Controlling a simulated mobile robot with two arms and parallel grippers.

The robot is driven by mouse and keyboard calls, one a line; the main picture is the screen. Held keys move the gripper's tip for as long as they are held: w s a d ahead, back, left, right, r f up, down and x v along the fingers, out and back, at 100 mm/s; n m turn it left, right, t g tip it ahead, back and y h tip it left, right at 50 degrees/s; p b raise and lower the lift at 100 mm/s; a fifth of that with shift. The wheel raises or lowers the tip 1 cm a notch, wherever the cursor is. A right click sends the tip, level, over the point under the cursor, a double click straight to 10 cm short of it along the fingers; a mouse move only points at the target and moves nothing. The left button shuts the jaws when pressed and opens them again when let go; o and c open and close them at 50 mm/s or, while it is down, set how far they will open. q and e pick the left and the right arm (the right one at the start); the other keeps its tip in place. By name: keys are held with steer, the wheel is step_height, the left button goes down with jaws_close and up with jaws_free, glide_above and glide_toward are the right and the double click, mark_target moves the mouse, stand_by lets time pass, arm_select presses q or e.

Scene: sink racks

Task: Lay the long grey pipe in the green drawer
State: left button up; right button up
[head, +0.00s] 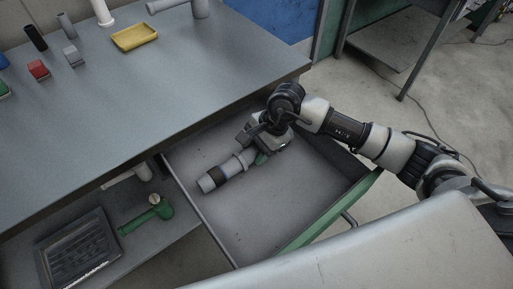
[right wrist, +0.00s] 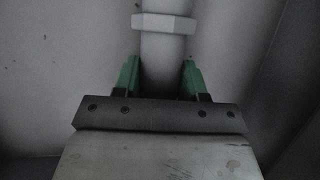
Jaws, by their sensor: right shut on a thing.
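The long grey pipe (head: 241,160) has a dark band near its lower left end and is inside the outline of the open green drawer (head: 310,226). My right gripper (head: 262,157) reaches down into the drawer and is shut on the pipe. In the right wrist view the pipe (right wrist: 165,55) runs between the green fingertips of the gripper (right wrist: 160,78), with a pale collar beyond them. I cannot tell whether the pipe touches the drawer floor. The far end of the pipe is hidden by the gripper. My left gripper is not in view.
The grey worktop (head: 190,85) overhangs the drawer's back and holds a yellow tray (head: 134,37), a red block (head: 38,69) and other small parts. A lower shelf at left holds a green valve (head: 148,215) and a black crate (head: 76,248). The drawer's front half is bare.

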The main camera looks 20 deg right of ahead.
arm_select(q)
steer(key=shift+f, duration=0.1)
arm_select(e)
steer(key=o, duration=0.9)
steer(key=shift+f, duration=0.1)
steer(key=shift+c, duration=0.2)
steer(key=shift+o, duration=0.8)
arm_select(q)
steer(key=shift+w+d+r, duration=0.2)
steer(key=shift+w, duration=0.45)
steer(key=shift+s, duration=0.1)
